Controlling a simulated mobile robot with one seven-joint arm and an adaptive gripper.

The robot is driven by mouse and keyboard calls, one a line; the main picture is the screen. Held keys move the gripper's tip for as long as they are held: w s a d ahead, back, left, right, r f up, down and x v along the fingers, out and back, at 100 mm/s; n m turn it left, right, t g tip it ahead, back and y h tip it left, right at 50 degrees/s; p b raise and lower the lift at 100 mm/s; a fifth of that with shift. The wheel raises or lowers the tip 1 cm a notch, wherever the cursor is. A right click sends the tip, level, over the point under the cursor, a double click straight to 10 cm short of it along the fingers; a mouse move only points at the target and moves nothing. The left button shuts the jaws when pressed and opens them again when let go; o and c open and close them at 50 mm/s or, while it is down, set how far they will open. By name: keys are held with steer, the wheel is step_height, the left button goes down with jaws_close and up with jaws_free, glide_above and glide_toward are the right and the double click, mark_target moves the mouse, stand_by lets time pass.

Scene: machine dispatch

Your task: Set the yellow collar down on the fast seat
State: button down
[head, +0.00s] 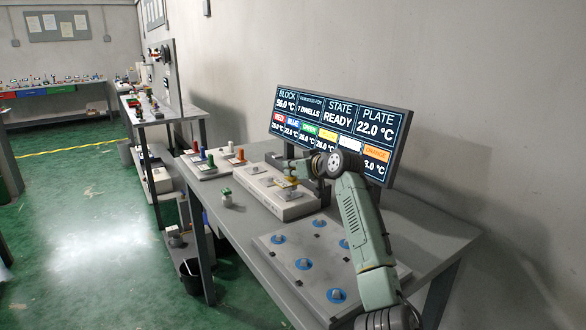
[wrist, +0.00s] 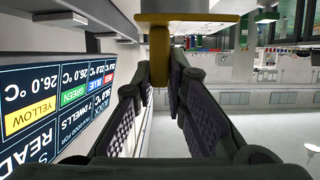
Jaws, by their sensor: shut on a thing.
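My gripper (head: 291,168) is over the white block unit (head: 268,200) on the bench. It is shut on the yellow collar (head: 291,180); in the wrist view the narrow stem of the yellow collar (wrist: 160,55) is between the fingertips (wrist: 162,80), with its wide yellow part at the picture's top. In the head view the collar is just above a pale metal piece on the block unit; I cannot tell whether they touch. No label marks the fast seat. A grey plate (head: 272,252) with several blue round seats lies nearer the front.
A tray (head: 195,171) of coloured pieces stands behind the block unit. The display (head: 340,130) rises behind my arm, reading READY, block 56.0 °C and plate 22.0 °C. The bench front left is bare.

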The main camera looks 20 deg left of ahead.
steer(key=shift+f+b, duration=0.4)
steer(key=shift+f, duration=0.6)
